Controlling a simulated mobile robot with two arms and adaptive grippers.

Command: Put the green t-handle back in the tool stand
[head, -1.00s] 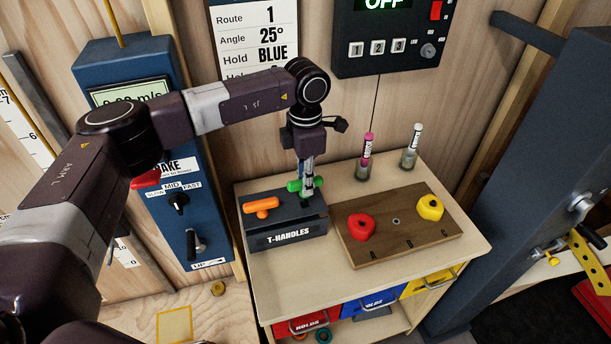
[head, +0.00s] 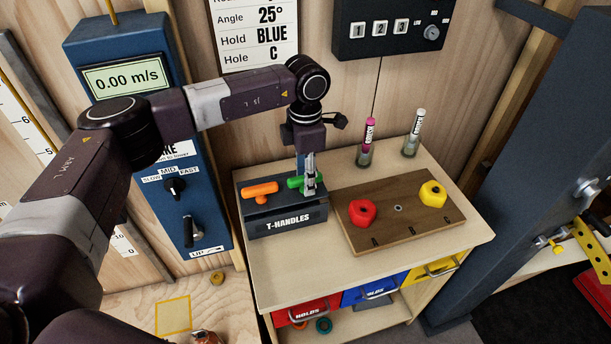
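The green t-handle (head: 295,182) is at the right half of the dark tool stand (head: 254,230), which is labelled T-HANDLES. Its green bar sits at about the height of the orange t-handle (head: 260,190) in the left half. My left gripper (head: 311,188) points down with its fingers close together on the green bar, which shows on both sides of them. The fingers and the bar hide the handle's shaft, so I cannot tell how deep it sits. My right gripper is not in view.
Just right of the stand, a wooden board (head: 400,240) carries a red hold (head: 362,212) and a yellow hold (head: 432,194). Two marker-like tubes (head: 367,142) stand behind it. A blue panel (head: 150,150) rises to the left. The bench front is clear.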

